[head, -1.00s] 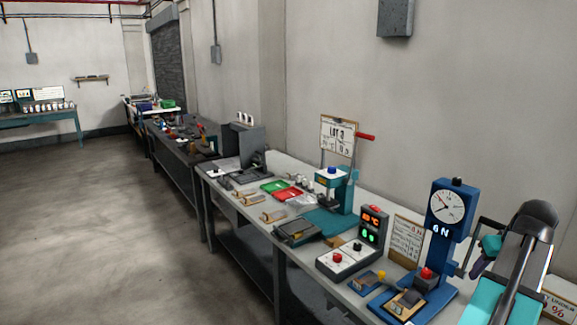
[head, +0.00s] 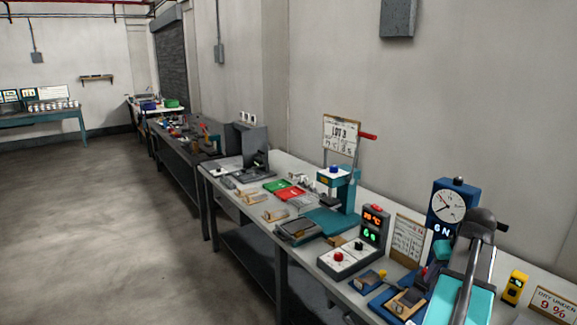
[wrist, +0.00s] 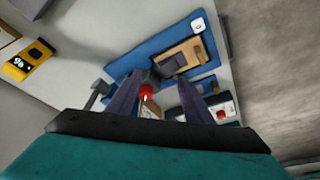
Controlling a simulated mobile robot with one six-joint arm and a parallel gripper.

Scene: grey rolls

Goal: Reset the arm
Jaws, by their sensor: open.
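My gripper (head: 430,275) is at the right of the head view, partly hidden by my own arm, in front of the blue dial gauge stand (head: 447,200). In the wrist view my gripper (wrist: 158,97) shows two dark fingers spread apart, with nothing held between them. A red knob (wrist: 146,91) shows between the fingers, beyond them. The stand's blue base (wrist: 148,46) carries a wooden block with a grey piece (wrist: 186,56). I cannot tell whether the fingers touch anything.
A control box with a red button (head: 338,256) and a red-and-green display (head: 374,225) stand left of the gauge. A teal press (head: 340,190) stands farther back. A yellow meter (head: 515,288) and a sign (head: 553,304) are at right. The floor (head: 130,240) at left is clear.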

